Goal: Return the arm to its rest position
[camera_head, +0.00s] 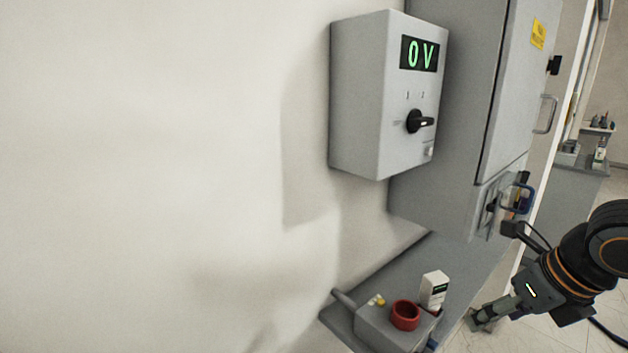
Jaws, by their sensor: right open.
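My right arm comes in from the right edge. Its gripper (480,319) points left and down, beside the right side of the small grey shelf. It is open, and I see nothing held in it. A grey wall box (362,95) has a green display (419,54) reading "0 V". Below the display is a black rotary knob (420,121) with its handle pointing right. My left gripper is not in view.
A tall grey cabinet (445,120) stands right of the box. Tiled floor (530,335) lies below my right arm.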

